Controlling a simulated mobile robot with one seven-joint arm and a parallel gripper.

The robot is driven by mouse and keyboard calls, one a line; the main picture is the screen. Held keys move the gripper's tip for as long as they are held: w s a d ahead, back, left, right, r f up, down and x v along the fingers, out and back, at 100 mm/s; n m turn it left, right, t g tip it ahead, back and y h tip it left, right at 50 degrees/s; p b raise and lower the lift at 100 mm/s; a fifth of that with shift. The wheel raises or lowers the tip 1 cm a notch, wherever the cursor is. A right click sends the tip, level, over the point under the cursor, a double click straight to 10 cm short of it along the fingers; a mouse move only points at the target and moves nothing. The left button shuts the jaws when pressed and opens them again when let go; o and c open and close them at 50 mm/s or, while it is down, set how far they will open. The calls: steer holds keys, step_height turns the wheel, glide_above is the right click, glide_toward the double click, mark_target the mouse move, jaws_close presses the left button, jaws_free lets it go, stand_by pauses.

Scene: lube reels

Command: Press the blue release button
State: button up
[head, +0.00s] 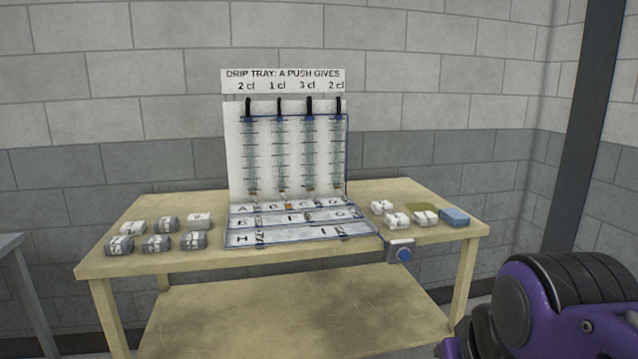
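The blue release button (404,255) is a round knob on a small light-grey box (393,246) at the front right edge of the table, below the lettered board. Its face points toward me. My purple and black arm shows at the lower right, well to the right of the button and apart from it. My gripper's fingers are not visible in this view.
A tan table (130,265) with a lower shelf (290,320) stands against a block wall. On it are a tube rack (236,150) under a sign (283,80), a lettered tray (300,237), several grey and white blocks (158,243) and a blue block (454,217). A dark post (585,130) is right.

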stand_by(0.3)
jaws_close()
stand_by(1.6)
